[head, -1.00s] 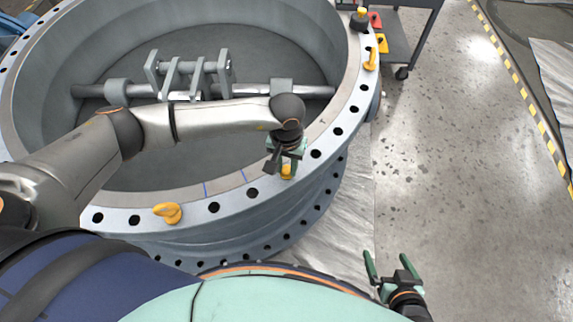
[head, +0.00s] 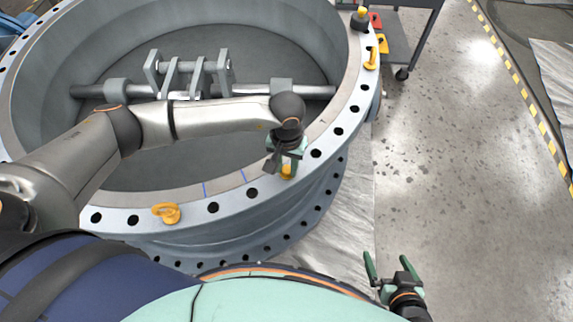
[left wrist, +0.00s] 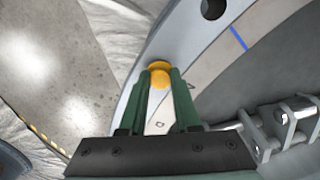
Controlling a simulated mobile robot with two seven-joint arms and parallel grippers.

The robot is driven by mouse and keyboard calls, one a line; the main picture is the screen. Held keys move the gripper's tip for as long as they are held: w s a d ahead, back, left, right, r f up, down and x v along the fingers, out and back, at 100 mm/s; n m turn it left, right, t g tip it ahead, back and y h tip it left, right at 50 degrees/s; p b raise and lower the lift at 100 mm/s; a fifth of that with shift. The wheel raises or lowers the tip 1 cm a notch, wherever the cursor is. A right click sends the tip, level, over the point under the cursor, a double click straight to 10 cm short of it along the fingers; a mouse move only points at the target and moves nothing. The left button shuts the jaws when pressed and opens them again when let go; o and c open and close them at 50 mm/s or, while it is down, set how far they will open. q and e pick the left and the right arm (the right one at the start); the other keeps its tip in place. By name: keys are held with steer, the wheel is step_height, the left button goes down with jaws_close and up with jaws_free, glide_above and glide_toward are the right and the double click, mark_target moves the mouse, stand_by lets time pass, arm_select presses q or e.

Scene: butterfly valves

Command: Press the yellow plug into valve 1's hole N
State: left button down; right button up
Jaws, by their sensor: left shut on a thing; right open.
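The yellow plug (head: 287,172) is at the flange ring of valve 1 (head: 232,203), on the near right side of the ring. My left gripper (head: 287,160) is shut on the plug from above. In the left wrist view the plug (left wrist: 160,73) shows between the green fingertips of my left gripper (left wrist: 159,84), over the ring's face. Its lower end is hidden, so I cannot tell how deep it sits in a hole. My right gripper (head: 392,270) is open and empty, low in the head view, over the floor and apart from the valve.
The ring has several open dark bolt holes and yellow lifting eyes, one at the near side (head: 166,212) and one at the far right (head: 371,59). Blue marks are on the ring. A dark cart (head: 402,35) stands at the top right. The floor on the right is clear.

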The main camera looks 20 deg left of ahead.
arm_select(q)
steer(key=shift+f+b, duration=0.4)
steer(key=shift+f, duration=0.15)
steer(key=shift+c, duration=0.3)
jaws_free()
steer(key=shift+r, duration=0.15)
steer(key=shift+r, duration=0.1)
steer(key=shift+r+p, duration=1.95)
steer(key=shift+r, duration=0.95)
